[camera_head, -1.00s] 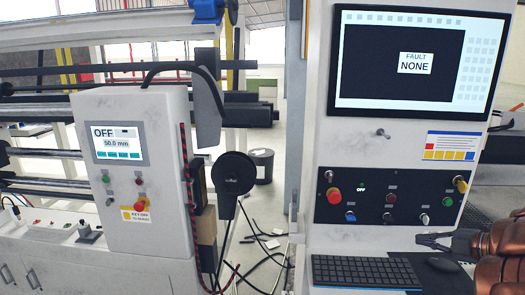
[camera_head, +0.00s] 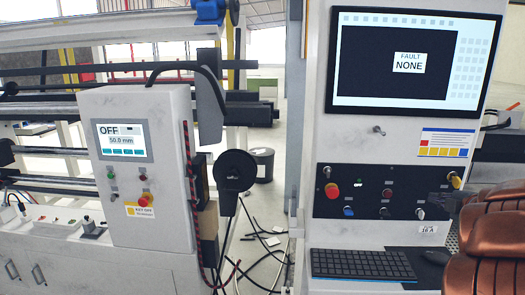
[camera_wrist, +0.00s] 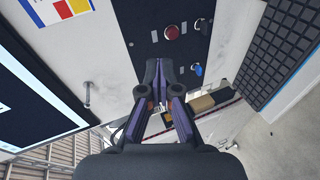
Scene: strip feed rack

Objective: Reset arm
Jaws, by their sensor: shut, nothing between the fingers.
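My gripper (camera_wrist: 164,72) shows in the wrist view with its dark fingers together and nothing between them. It is in front of the control cabinet's dark button panel (camera_head: 388,197), seen tilted in the wrist view. The monitor (camera_head: 408,60) above the panel reads FAULT NONE. A red mushroom button (camera_head: 332,191) sits at the panel's left. A small peg (camera_wrist: 87,95) sticks out of the cabinet face.
A keyboard (camera_head: 362,265) and a mouse (camera_head: 434,256) lie on the shelf below the panel. To the left stands a white control box (camera_head: 160,190) whose display (camera_head: 121,140) reads OFF and 50.0 mm. Cables (camera_head: 272,242) lie on the floor between the two.

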